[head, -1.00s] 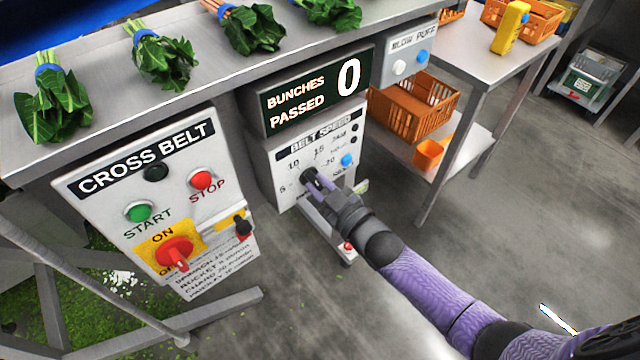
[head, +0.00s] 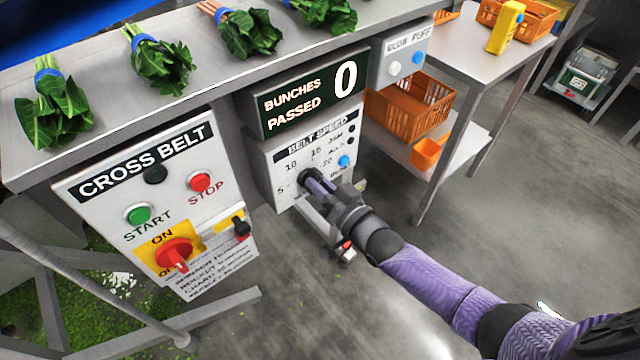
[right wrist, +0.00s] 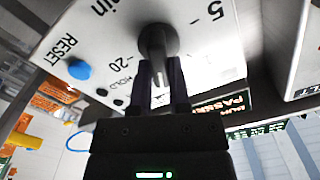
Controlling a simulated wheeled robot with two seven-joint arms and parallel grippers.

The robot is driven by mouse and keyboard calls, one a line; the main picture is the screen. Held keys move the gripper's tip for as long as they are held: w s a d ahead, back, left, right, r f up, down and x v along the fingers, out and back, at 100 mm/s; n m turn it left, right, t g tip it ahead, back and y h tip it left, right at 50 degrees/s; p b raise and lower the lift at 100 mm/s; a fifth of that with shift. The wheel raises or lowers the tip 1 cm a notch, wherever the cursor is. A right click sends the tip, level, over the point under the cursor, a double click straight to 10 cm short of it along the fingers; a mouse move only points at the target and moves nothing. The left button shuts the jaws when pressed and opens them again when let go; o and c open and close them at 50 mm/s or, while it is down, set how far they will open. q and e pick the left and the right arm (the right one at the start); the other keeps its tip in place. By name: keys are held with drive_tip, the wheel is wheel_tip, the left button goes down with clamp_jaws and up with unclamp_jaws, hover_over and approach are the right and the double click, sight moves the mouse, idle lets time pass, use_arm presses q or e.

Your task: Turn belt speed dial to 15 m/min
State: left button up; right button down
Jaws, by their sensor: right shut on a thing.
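The belt speed panel (head: 283,160) is a white box below the bunch counter, with scale marks 5, 10, 15 and 20. The dark dial (head: 305,178) sits low on its face, partly hidden by my right gripper (head: 318,184). In the right wrist view the dial (right wrist: 157,42) shows a round base with a grey grip bar. The two fingers of my right gripper (right wrist: 160,85) are shut on that bar. I cannot read which number the dial points to. My left gripper is not in view.
The cross belt panel (head: 140,190) with start, stop and a red switch stands to the left. A blue reset button (head: 344,162) is right of the dial. The counter (head: 310,95) above reads 0. Greens (head: 160,62) lie on the belt. Orange crates (head: 408,103) stand right.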

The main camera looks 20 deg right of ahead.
drive_tip(key=shift+m, duration=0.4)
idle(0.3)
drive_tip(key=c, duration=0.6)
unclamp_jaws()
drive_tip(key=p+v, duration=0.3)
drive_tip(key=v, duration=0.7)
